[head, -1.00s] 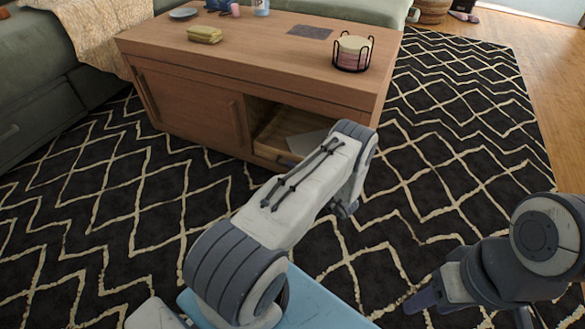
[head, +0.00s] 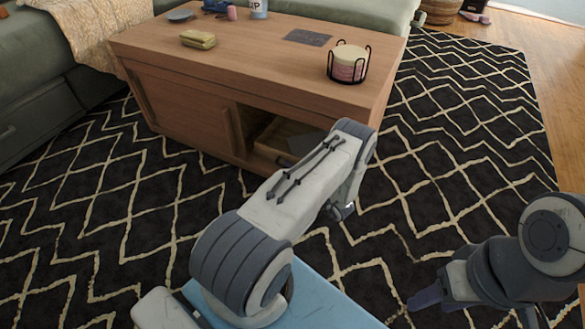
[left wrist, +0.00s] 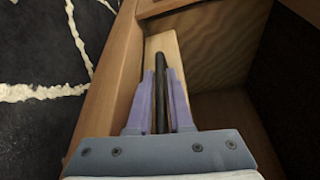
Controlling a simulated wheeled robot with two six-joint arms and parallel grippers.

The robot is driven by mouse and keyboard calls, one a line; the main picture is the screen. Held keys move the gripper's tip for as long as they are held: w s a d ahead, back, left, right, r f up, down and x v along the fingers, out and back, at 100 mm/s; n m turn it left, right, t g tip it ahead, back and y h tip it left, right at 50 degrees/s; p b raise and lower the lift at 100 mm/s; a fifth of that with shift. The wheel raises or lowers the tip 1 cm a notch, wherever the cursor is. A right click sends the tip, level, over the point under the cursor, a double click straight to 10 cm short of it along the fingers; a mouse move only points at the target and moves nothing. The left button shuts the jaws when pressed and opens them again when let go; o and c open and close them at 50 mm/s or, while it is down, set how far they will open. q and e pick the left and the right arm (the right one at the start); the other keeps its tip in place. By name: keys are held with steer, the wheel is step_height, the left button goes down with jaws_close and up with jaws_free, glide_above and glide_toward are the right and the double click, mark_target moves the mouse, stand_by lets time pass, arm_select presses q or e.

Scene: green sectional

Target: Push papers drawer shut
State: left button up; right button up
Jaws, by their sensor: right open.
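The papers drawer (head: 268,151) sits low in the open compartment of a wooden coffee table, part way out. A grey sheet of paper (head: 302,147) lies inside it, in shadow. In the head view my left arm covers the drawer's right part and my left gripper. The left wrist view shows my left gripper (left wrist: 160,74) with its two purple fingers close on either side of the dark drawer handle (left wrist: 160,62). The handle runs along the light wood drawer front (left wrist: 164,42). My right gripper (head: 425,299) is low at the right, open and away from the table.
The coffee table (head: 245,60) bears a yellow folded item (head: 198,39), a dark mat (head: 307,37) and a wire holder with coasters (head: 348,65). A sliding door (head: 185,108) covers its left part. Patterned rug (head: 470,130) is free to the right.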

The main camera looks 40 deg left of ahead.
arm_select(q)
steer(key=shift+o, duration=1.2)
steer(key=shift+w+d, duration=0.25)
steer(key=shift+d, duration=0.2)
steer(key=s+d+p, duration=0.1)
steer(key=d+p, duration=0.3)
steer(key=d, duration=0.6)
steer(key=shift+s+r+p, duration=0.3)
steer(key=shift+r+p, duration=0.1)
